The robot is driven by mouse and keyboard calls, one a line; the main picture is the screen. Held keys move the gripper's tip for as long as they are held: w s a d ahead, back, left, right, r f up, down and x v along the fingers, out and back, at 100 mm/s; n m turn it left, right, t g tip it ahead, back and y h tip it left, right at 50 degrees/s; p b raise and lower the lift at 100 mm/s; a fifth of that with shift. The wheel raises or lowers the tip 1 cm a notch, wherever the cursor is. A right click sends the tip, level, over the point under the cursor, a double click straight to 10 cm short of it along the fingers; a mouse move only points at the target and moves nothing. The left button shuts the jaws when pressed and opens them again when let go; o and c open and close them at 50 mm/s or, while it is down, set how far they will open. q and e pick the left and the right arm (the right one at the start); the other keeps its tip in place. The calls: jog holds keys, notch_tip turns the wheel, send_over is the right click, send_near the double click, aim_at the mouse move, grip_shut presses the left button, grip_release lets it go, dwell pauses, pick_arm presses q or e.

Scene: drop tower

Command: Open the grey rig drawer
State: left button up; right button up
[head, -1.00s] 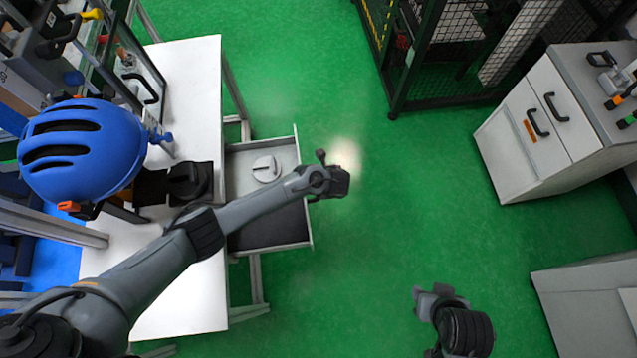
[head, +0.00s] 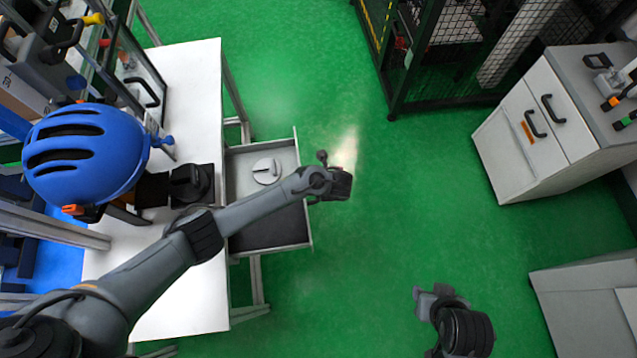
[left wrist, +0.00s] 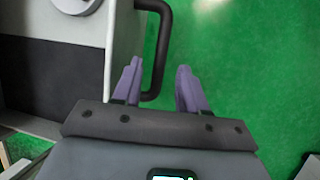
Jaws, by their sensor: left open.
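The grey rig drawer (head: 282,150) stands pulled out from under the white table in the head view. A pale round part lies inside it. In the left wrist view the drawer's front wall (left wrist: 122,50) carries a black bar handle (left wrist: 162,50). My left gripper (left wrist: 160,88) is open, with its two purple fingers on either side of the handle's near end. I cannot tell whether they touch it. In the head view my left gripper (head: 330,185) is at the drawer's front, its fingers hidden. My right gripper (head: 428,300) is over the floor, away from the drawer.
The white table (head: 190,290) holds a blue helmet (head: 85,150) and a black device. A dark mesh cage (head: 450,60) stands at the back, and a grey cabinet (head: 520,140) with black handles at the right. The green floor between is clear.

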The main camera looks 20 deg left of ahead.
pick_arm(q)
jog(key=p+v, duration=0.3)
jog(key=v, duration=0.5)
jog(key=shift+r, duration=0.2)
jog(key=shift+s, duration=0.1)
